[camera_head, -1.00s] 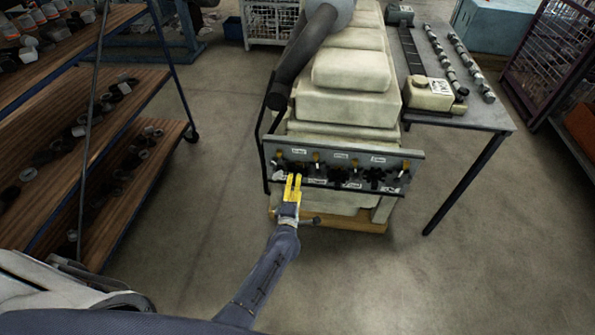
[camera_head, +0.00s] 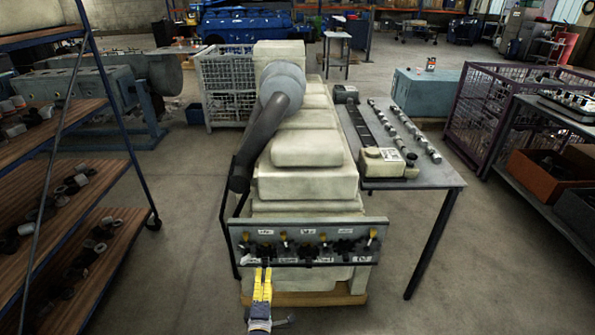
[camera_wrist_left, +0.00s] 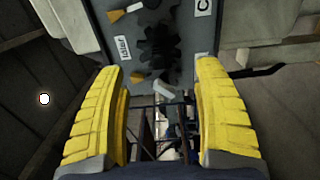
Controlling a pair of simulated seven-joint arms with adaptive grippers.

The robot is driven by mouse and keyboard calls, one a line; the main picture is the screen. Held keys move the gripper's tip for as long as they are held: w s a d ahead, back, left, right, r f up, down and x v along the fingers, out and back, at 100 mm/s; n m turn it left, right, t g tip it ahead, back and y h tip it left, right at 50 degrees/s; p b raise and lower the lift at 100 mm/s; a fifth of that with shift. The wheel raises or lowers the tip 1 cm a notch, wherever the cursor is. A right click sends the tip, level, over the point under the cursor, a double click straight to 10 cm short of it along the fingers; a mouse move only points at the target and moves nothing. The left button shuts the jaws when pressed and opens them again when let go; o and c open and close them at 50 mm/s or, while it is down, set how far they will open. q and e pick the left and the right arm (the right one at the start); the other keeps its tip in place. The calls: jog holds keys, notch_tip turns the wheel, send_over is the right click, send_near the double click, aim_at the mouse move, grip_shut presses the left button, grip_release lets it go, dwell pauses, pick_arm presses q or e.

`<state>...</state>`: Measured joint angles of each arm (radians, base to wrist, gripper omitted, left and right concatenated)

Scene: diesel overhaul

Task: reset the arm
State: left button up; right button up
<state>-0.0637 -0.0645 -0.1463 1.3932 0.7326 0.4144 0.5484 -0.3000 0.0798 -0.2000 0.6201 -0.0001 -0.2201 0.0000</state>
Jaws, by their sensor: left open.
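My left gripper (camera_head: 262,285) has yellow fingers and is in front of the lower left part of the labelled panel on the cream diesel engine (camera_head: 305,185). In the left wrist view its two yellow fingers (camera_wrist_left: 162,110) are spread apart with nothing between them. The panel (camera_head: 310,243) carries black gear-shaped knobs, yellow-tipped levers and white labels. It also shows in the left wrist view (camera_wrist_left: 201,45), beyond the fingertips. Whether a finger touches the panel cannot be told. My right gripper is not in view.
A grey table (camera_head: 440,177) with shafts and a cream box stands right of the engine. A wooden shelf rack (camera_head: 75,225) with small parts stands at the left. Wire crates (camera_head: 232,88) stand behind. Floor is clear between rack and engine.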

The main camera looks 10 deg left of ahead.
pick_arm(q)
jog(key=s+d+f+m+g+h, duration=0.25)
jog(key=f+m, duration=0.25)
jog(key=f, duration=0.3)
jog(key=s+d+f+m+g+h, duration=0.1)
jog(key=s+d+f+m+g, duration=0.15)
jog(key=f+m, duration=0.35)
jog(key=s+a+f+m+g, duration=0.2)
jog(key=s+f+m+g, duration=0.3)
jog(key=s+f, duration=1.1)
jog(key=s+a+f+m+g, duration=0.2)
jog(key=s+a+f, duration=0.1)
jog(key=s, duration=0.8)
jog(key=s+a+f+m+g+y, duration=0.1)
jog(key=s+a+f, duration=0.3)
jog(key=s, duration=0.7)
jog(key=s+a+f+m+g, duration=0.3)
jog(key=s+f, duration=0.4)
jog(key=s, duration=0.5)
jog(key=shift+a+m, duration=0.4)
jog(key=shift+a, duration=0.05)
